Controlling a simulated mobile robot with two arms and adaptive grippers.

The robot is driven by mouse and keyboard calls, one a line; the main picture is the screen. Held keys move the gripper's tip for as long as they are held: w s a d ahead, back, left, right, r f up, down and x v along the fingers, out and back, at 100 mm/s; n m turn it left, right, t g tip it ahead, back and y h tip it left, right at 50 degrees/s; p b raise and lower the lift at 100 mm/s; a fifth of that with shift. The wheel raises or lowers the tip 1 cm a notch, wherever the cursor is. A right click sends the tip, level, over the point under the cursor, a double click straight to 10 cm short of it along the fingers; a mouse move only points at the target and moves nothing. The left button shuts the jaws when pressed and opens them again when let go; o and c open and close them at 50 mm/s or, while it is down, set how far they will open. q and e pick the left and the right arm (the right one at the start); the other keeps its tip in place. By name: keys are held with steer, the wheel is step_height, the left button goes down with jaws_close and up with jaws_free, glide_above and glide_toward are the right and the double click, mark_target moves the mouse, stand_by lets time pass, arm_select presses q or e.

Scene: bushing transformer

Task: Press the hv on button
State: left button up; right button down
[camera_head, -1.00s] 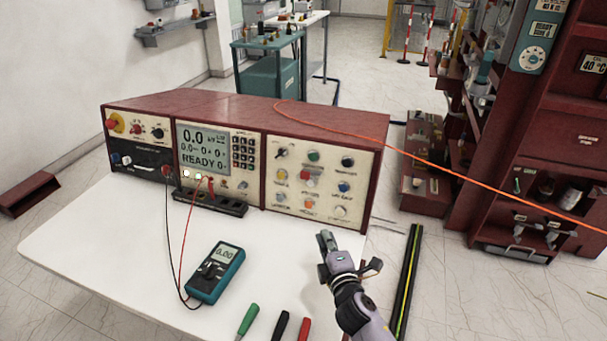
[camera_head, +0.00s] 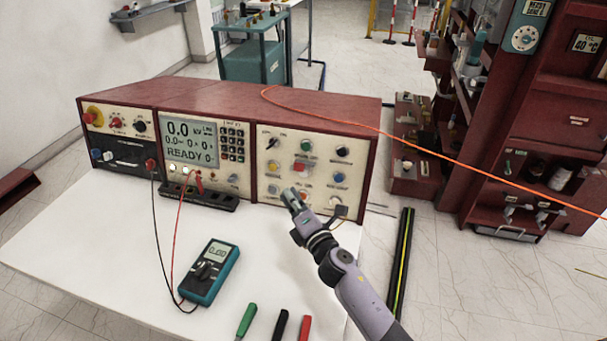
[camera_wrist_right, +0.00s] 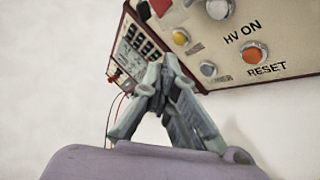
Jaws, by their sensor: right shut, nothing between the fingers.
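The red-cased control unit (camera_head: 225,97) stands on the white table, its cream right panel carrying rows of buttons and knobs. In the right wrist view, the HV ON lettering (camera_wrist_right: 243,32) sits between a pale round button (camera_wrist_right: 216,9) and the orange RESET button (camera_wrist_right: 251,55). In the head view, a red square piece (camera_head: 301,168) is above the orange button (camera_head: 302,191). My right gripper (camera_head: 292,197) is shut and empty, just in front of the panel's lower part; it also shows in the wrist view (camera_wrist_right: 158,82). Contact cannot be told. My left gripper is out of view.
A teal multimeter (camera_head: 209,271) lies on the white table (camera_head: 110,260), with red and black leads running to the unit. Green, black and red handles lie at the front edge. An orange cable (camera_head: 400,152) crosses over the unit's top toward the red shelving at right.

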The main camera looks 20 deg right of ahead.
mark_target(300, 182)
steer(key=w+d+b, duration=0.1)
steer(key=w, duration=0.1)
steer(key=w+d+f+b, duration=0.1)
steer(key=w+d, duration=0.1)
steer(key=w+d+f+b, duration=0.1)
steer(key=w, duration=0.1)
steer(key=shift+w+d, duration=0.15)
stand_by(1.2)
steer(key=shift+w+d, duration=0.25)
steer(key=shift+w, duration=0.1)
